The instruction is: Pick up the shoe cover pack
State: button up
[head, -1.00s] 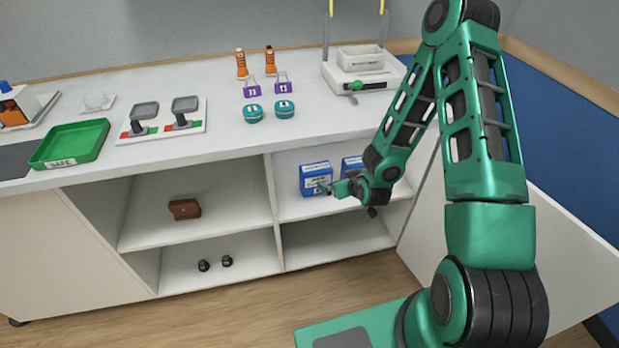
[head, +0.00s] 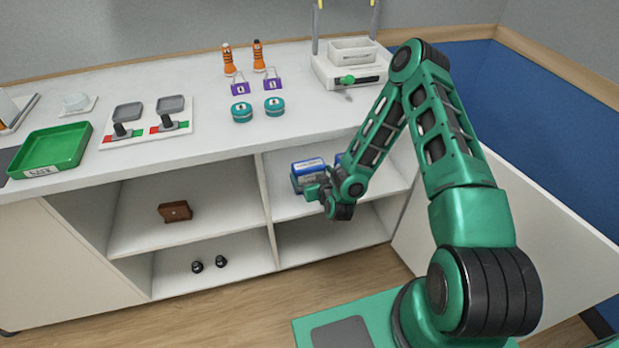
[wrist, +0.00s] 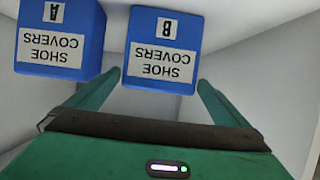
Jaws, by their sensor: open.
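Two blue boxes labelled SHOE COVERS show upside down in the wrist view: pack A (wrist: 58,38) on the left and pack B (wrist: 162,50) on the right. In the head view, one blue pack (head: 309,166) sits on the upper right shelf of the cabinet, and the other (head: 339,158) is mostly hidden behind my arm. My gripper (wrist: 158,82) is open, its two green fingers reaching towards pack B, one to each side of its near edge. Pack A lies outside the left finger. In the head view my gripper (head: 312,188) covers the lower part of the nearer pack.
A brown box (head: 175,211) lies on the left shelf, with two small black items (head: 209,264) below. The countertop (head: 215,150) above the shelves holds a green tray (head: 52,148), purple locks, teal tins and a white device (head: 350,67). An open door panel stands at right.

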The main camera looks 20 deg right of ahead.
jog(key=shift+x, duration=2.6)
jog(key=shift+f, duration=0.2)
jog(key=shift+c, duration=0.3)
jog(key=c, duration=0.9)
